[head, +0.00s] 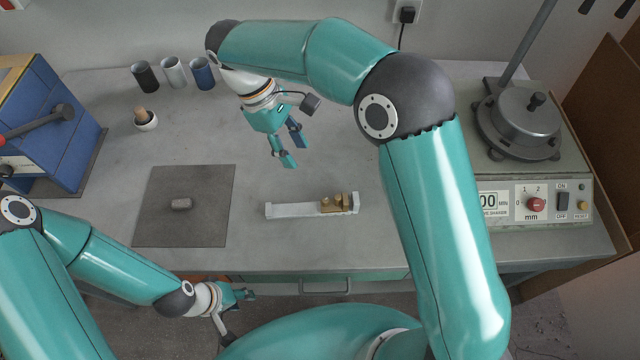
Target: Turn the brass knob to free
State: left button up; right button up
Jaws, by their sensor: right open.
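The brass knob (344,200) is part of a small brass block (327,204) near the right end of a pale metal bar (292,210) lying on the bench. The knob's exact setting is too small to tell. My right gripper (285,158) is above the bench, up and to the left of the brass block, with its fingers apart and nothing between them. My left gripper (240,314) is low, in front of the bench's front edge, far from the bar.
Cups (173,72) and a small white bowl (147,121) stand at the back left. A blue machine (50,130) is at far left, a shaker (520,125) at right. Bench around the bar is clear.

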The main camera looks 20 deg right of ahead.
aim_at(324, 199)
jog(key=p+x, duration=0.2)
jog(key=x, duration=1.4)
jog(key=shift+s+d, duration=0.1)
jog(key=shift+s, duration=0.05)
